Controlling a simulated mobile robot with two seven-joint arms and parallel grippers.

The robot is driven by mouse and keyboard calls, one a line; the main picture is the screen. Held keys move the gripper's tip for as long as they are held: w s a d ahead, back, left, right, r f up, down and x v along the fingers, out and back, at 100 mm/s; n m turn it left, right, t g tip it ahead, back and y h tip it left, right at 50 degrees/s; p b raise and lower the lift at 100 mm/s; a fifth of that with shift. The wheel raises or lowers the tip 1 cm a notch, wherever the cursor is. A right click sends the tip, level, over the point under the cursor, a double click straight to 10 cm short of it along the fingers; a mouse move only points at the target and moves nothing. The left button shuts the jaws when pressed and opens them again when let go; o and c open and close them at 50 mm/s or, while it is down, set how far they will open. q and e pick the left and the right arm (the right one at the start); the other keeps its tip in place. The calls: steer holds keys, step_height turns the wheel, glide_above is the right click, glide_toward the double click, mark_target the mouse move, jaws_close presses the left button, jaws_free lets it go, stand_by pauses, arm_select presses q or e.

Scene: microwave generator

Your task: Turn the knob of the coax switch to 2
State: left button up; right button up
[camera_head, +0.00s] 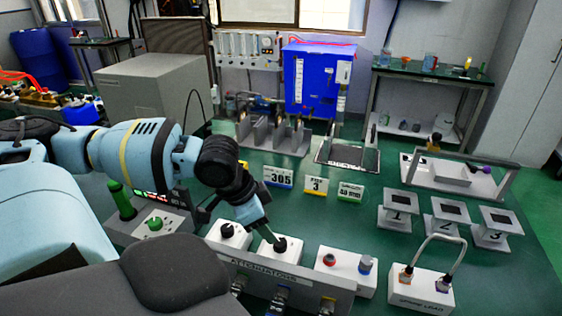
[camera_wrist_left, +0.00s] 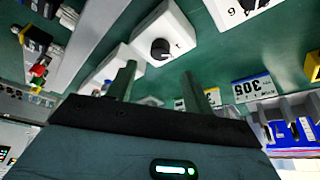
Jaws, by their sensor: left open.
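A white box (camera_head: 268,254) with a black knob (camera_head: 282,244) stands behind the panel marked ATTENUATORS. My left gripper (camera_head: 274,238) points down at this knob. In the left wrist view my left gripper (camera_wrist_left: 158,70) is open, with two green fingers apart and nothing between them. The black knob (camera_wrist_left: 160,49) on its white box (camera_wrist_left: 170,22) shows just beyond the fingertips, roughly between them. A small mark is printed beside that knob, too small to read surely. I cannot tell whether the fingers touch the knob. No label naming the coax switch is readable. My right gripper does not show.
A similar box with a black knob (camera_head: 229,230) stands to the left. A box with red and blue knobs (camera_head: 345,270) stands to the right. The ATTENUATORS panel (camera_head: 290,278) runs in front. Number cards (camera_head: 316,186) stand behind on the green table.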

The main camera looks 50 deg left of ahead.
mark_target(279, 242)
arm_select(q)
steer(key=b+x, duration=0.2)
steer(key=x, duration=0.4)
steer(key=shift+w+d+f, duration=0.1)
steer(key=shift+w+f, duration=0.25)
steer(key=shift+f, duration=0.25)
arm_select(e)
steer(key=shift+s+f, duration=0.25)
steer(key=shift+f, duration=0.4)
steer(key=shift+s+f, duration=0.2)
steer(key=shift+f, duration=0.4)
